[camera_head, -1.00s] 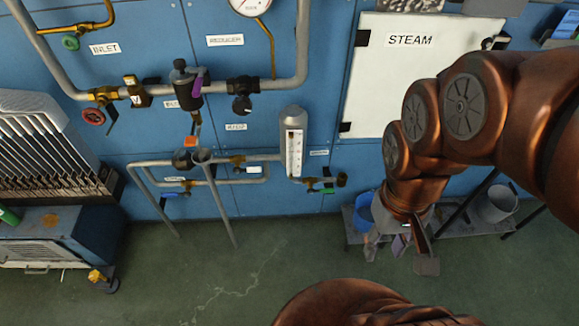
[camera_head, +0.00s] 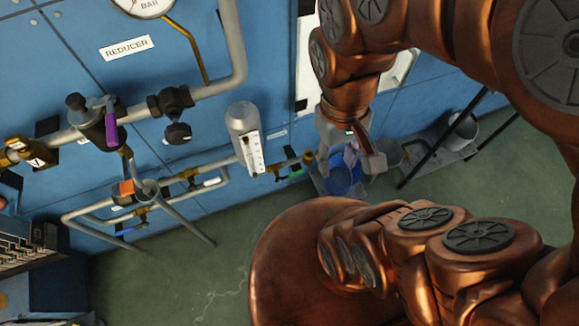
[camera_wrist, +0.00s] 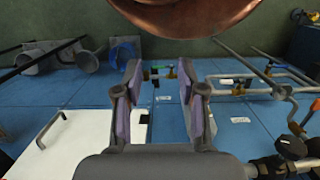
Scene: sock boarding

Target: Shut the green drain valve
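The green drain valve (camera_head: 295,173) is on a short brass-ended pipe at the right end of the pipework, just right of the white gauge cylinder. Its small green handle seems to lie beside the pipe. In the wrist view, the green handle (camera_wrist: 155,78) shows small between my fingers, some distance beyond them. My gripper (camera_head: 358,152) is to the right of the valve in the head view, clear of it. Its two purple-padded fingers are spread and empty in the wrist view (camera_wrist: 160,80).
The steam cabinet's white door (camera_wrist: 80,140) is close to my gripper.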

